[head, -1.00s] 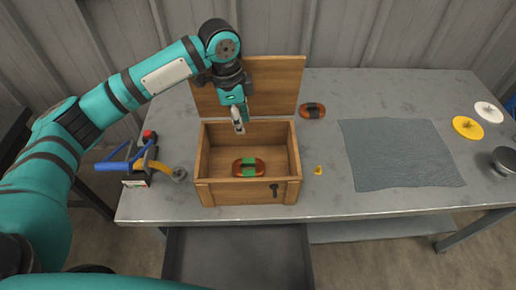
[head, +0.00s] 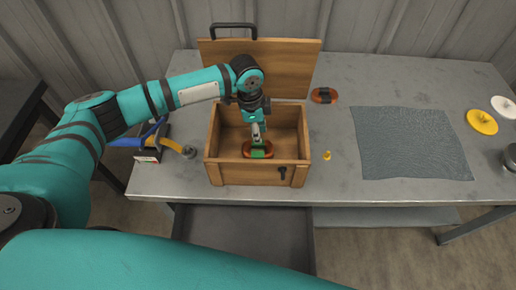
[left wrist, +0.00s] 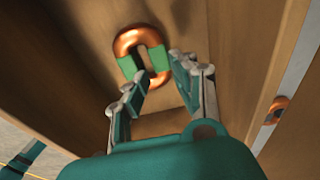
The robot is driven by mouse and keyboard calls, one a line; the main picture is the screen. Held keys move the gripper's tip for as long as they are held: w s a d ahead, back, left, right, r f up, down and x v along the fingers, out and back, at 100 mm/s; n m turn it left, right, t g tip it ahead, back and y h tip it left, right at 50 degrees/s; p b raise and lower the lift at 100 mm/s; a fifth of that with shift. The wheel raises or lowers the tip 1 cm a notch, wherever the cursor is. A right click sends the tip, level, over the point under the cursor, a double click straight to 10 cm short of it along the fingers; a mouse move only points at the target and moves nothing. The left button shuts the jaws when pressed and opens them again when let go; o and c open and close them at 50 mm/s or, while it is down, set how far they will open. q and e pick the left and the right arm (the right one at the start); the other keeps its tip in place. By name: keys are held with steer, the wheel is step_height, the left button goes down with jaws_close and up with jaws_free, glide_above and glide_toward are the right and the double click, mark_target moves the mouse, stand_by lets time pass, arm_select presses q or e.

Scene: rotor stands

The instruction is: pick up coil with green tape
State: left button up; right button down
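The orange coil with green tape (head: 259,155) lies on the floor of the open wooden box (head: 240,176). In the left wrist view the coil (left wrist: 128,41) shows its two green bands, on opposite sides of the ring. My left gripper (head: 257,141) reaches down into the box, just over the coil. In the left wrist view its fingers (left wrist: 158,70) are apart, with their tips close to the coil's lower part. I cannot tell whether they touch it. The gripper hides part of the coil in the head view. My right gripper is not in view.
The box's lid (head: 290,70) stands open behind. Another orange coil with dark tape (head: 324,95) lies right of the box, near a small yellow piece (head: 327,155). A grey cloth (head: 412,143) lies further right. Tools with blue and yellow handles (head: 165,143) lie left.

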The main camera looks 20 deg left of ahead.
mark_target(267, 145)
arm_select(q)
step_height(267, 145, down, 4)
steer(key=shift+f, duration=0.25)
steer(key=shift+c, duration=0.3)
jaws_close()
steer(key=shift+w+r, duration=0.1)
